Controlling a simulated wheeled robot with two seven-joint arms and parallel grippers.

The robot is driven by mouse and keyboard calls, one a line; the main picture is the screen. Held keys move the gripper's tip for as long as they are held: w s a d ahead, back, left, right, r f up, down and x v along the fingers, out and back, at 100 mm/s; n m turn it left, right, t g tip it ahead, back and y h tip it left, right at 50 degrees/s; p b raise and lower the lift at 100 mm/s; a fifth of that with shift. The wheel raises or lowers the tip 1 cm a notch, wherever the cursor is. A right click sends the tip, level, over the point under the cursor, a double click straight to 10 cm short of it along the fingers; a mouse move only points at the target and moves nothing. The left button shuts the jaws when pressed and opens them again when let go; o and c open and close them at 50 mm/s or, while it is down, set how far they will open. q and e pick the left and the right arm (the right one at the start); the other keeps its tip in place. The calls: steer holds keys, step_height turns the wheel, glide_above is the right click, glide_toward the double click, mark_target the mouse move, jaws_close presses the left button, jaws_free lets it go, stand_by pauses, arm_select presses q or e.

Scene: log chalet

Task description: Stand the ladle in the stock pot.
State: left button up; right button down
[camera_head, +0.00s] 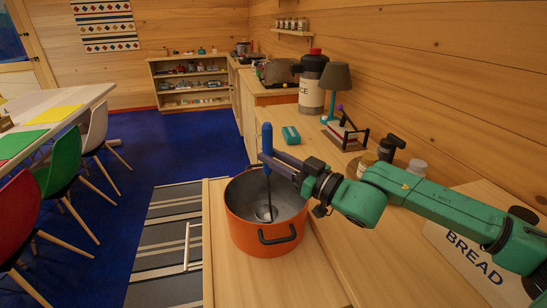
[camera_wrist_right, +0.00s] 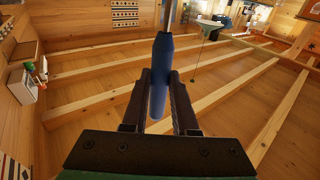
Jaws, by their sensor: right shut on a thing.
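The orange stock pot (camera_head: 266,238) stands on the wooden counter, with a grey inside and dark handles. The ladle (camera_head: 267,136) is upright, its blue handle above the rim and its dark bowl low inside the pot. I cannot tell whether the bowl touches the pot's bottom. My right gripper (camera_head: 269,159) reaches in from the right above the pot and is shut on the ladle's handle. In the right wrist view the blue handle (camera_wrist_right: 160,95) sits between the fingers of this gripper (camera_wrist_right: 160,80). My left gripper is not in view.
Counter in front of the pot is bare. A table with chairs (camera_head: 62,160) stands at left.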

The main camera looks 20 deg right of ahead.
steer(key=shift+f+b, duration=0.55)
steer(key=shift+f, duration=0.2)
steer(key=c, duration=0.6)
jaws_free()
step_height(320, 180, up, 20)
steer(key=p, duration=1.5)
